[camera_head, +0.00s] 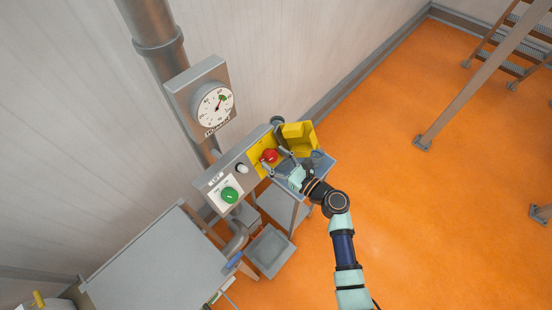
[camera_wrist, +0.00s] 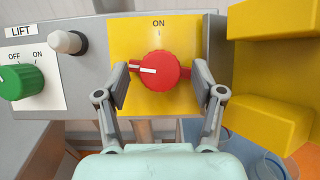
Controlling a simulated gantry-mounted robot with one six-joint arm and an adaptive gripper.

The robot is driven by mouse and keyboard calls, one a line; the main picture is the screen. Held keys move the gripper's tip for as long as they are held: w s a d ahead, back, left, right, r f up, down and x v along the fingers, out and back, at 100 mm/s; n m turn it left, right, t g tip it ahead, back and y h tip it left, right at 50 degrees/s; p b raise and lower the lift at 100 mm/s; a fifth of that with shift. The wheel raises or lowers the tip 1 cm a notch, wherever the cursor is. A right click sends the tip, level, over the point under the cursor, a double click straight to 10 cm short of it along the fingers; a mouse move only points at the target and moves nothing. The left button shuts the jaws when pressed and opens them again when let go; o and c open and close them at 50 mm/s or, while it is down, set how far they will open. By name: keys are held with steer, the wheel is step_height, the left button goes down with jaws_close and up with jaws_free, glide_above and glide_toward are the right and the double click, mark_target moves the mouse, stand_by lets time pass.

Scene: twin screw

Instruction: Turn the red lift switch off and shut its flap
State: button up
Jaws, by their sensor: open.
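The red lift switch (camera_wrist: 152,71) sits on a yellow plate (camera_wrist: 185,30) marked ON at the top. Its white pointer line points left, about a quarter turn from the ON mark. It also shows in the head view (camera_head: 270,156). My gripper (camera_wrist: 160,78) is open, with one finger on each side of the red knob; I cannot tell whether they touch it. In the head view my gripper (camera_head: 284,160) reaches the switch from the lower right. The yellow flap (camera_wrist: 270,65) stands open to the right of the plate; it also shows in the head view (camera_head: 299,136).
Left of the red switch are a white knob (camera_wrist: 67,41) and a green LIFT selector (camera_wrist: 22,82) with OFF and ON marks. A round gauge (camera_head: 212,103) hangs above the panel. A grey table (camera_head: 150,270) stands lower left.

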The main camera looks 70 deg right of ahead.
steer(key=shift+c, duration=0.3)
steer(key=c, duration=1)
steer(key=shift+s+d+f+n+y+b, duration=0.15)
steer(key=shift+n+y+b, duration=0.15)
steer(key=shift+n+b, duration=0.15)
steer(key=shift+c, duration=0.4)
steer(key=shift+n+t+y, duration=0.3)
steer(key=shift+n+y, duration=0.3)
steer(key=shift+n, duration=0.65)
steer(key=o, duration=1.1)
steer(key=shift+o, duration=0.2)
